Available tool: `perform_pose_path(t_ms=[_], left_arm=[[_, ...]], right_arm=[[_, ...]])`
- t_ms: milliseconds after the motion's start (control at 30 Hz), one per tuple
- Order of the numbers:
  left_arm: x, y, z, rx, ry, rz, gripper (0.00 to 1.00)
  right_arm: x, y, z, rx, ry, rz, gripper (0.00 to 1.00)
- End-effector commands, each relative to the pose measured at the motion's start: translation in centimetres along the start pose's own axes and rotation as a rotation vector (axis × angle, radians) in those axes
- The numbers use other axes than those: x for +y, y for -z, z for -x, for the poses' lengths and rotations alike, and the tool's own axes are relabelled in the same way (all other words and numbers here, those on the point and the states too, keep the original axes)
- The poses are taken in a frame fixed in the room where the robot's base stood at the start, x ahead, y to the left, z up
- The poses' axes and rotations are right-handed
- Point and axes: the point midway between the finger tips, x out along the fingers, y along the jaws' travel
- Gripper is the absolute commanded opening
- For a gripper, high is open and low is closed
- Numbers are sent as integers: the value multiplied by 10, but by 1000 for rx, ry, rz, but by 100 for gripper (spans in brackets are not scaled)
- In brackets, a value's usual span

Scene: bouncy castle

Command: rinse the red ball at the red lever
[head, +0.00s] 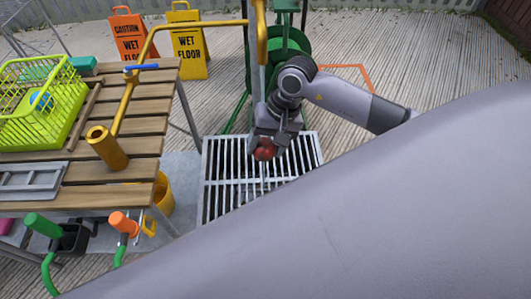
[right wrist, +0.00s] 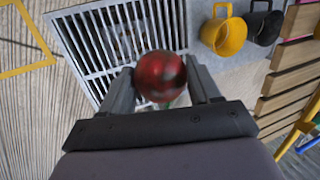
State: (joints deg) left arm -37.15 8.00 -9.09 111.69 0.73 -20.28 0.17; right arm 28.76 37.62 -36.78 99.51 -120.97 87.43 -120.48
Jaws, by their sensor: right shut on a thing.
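The red ball (head: 264,149) is between the fingers of my right gripper (head: 266,143), which is shut on it. In the head view the ball is over the metal floor grate (head: 213,165), close to the lower part of the upright pipe (head: 254,78). In the right wrist view the ball (right wrist: 160,77) sits between both fingers, with the grate (right wrist: 84,55) beyond it. No red lever can be made out in either view; a blue lever (head: 142,67) shows on the brass tap (head: 123,103) above the table. My left gripper is not in view.
A slatted wooden table (head: 144,125) stands at left with a lime basket (head: 27,126) on it. A green hose reel (head: 285,58) and wet-floor signs (head: 188,43) stand behind. My own grey arm covers the lower right.

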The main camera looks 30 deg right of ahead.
Motion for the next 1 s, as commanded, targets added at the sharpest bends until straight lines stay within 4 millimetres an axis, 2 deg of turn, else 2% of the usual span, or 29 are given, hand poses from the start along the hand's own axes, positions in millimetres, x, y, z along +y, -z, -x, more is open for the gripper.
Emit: perform_pose_path(t_ms=[467, 800, 1000], left_arm=[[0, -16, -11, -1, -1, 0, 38], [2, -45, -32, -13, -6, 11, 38], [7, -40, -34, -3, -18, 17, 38]], right_arm=[[9, 48, -5, 1, 2, 0, 33], [15, 79, -10, 3, 1, 1, 33], [17, 86, -8, 0, 0, 1, 33]])
